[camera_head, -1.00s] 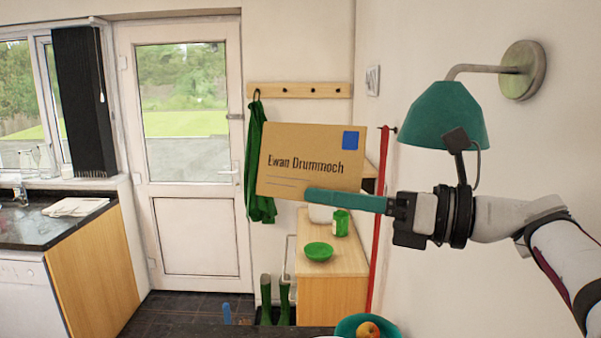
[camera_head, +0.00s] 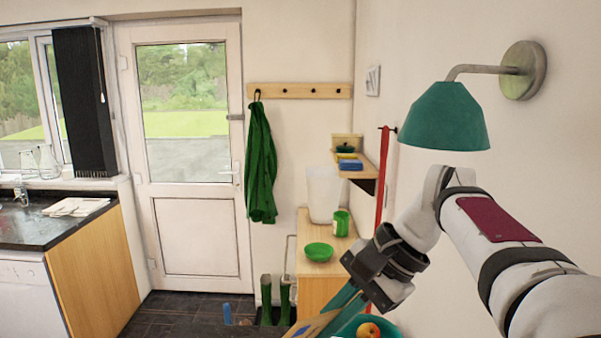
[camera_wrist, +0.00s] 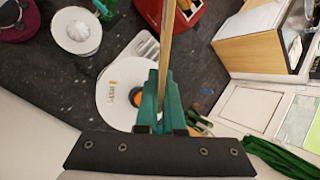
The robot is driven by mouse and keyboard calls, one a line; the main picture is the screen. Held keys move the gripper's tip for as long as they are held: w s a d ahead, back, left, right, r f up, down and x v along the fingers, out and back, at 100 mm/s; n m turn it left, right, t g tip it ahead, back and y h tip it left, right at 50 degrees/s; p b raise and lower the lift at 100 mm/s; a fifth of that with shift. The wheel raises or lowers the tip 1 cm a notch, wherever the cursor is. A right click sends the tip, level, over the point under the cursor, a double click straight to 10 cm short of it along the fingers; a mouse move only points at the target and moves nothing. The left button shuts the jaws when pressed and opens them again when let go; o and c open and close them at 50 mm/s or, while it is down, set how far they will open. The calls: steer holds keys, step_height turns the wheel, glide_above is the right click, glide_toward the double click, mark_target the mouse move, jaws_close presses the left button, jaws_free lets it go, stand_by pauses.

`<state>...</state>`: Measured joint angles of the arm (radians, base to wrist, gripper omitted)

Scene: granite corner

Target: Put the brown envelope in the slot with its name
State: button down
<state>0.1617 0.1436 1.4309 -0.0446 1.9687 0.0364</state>
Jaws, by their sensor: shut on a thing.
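The brown envelope (camera_wrist: 168,45) is seen edge-on in the wrist view, standing up between the teal fingers of my gripper (camera_wrist: 160,95). In the head view, my gripper (camera_head: 335,314) points down and to the left at the bottom edge of the picture. Only a thin strip of the envelope (camera_head: 318,324) shows there beside the fingers. The gripper is shut on the envelope. The name on it, Ewan Drummoch in the earlier frame, is not readable now. I cannot make out a named slot in either current view.
A teal bowl (camera_head: 389,328) with an apple (camera_head: 368,330) is close beside my gripper.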

steer(key=d+f+n+h, duration=0.3)
steer(key=d+n+h, duration=0.3)
steer(key=n, duration=0.3)
steer(key=w+a+n+h, duration=0.1)
steer(key=a+n, duration=0.8)
steer(key=a, duration=0.5)
steer(key=s+a+f+n, duration=0.1)
steer(key=s+a+f, duration=0.4)
steer(key=s+a, duration=0.75)
steer(key=s+a+f, duration=0.5)
steer(key=s+a, duration=0.6)
steer(key=a, duration=0.2)
steer(key=s+f+n, duration=0.2)
steer(key=f+n, duration=0.2)
steer(key=f, duration=0.4)
steer(key=s+f+n, duration=0.2)
steer(key=f+n, duration=0.2)
steer(key=f, duration=0.4)
steer(key=shift+a+f+n+g, duration=0.3)
steer(key=shift+a+f, duration=0.05)
steer(key=shift+f, duration=0.05)
